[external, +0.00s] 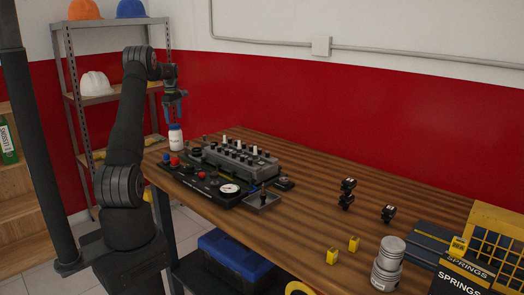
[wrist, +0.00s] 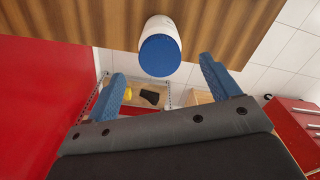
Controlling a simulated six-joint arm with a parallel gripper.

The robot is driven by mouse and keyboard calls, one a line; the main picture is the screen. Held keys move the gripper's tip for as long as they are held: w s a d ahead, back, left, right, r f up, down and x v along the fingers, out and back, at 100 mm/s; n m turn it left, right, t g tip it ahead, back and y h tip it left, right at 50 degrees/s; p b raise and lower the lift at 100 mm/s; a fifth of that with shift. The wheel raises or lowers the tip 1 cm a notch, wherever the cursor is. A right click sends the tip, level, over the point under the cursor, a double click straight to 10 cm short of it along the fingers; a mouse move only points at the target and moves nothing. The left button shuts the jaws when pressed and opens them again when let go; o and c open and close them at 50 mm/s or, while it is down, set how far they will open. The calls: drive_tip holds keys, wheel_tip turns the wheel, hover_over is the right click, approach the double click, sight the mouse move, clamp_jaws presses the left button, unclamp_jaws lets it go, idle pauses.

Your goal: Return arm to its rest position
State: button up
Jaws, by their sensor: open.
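My gripper (external: 174,108) hangs in the air above the far left corner of the wooden table, fingers pointing down. Its two blue fingers also show spread apart in the wrist view (wrist: 162,90), with nothing between them. A white bottle with a blue cap (external: 176,138) stands upright on the table below the gripper, apart from it. In the wrist view the bottle (wrist: 160,48) shows beyond the fingertips, cap facing the camera. My arm rises from its base at the left and bends over at the top.
An engine trainer panel (external: 228,170) with a gauge and knobs sits on the wooden table (external: 300,235). Metal shelves with helmets (external: 95,84) stand behind my arm. Black parts (external: 347,190), yellow blocks (external: 332,257), pistons (external: 387,262) and springs boxes (external: 465,275) lie at the right.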

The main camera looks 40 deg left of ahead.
sight(175, 125)
wheel_tip(175, 125, down, 9)
drive_tip(key=shift+r, duration=2.4)
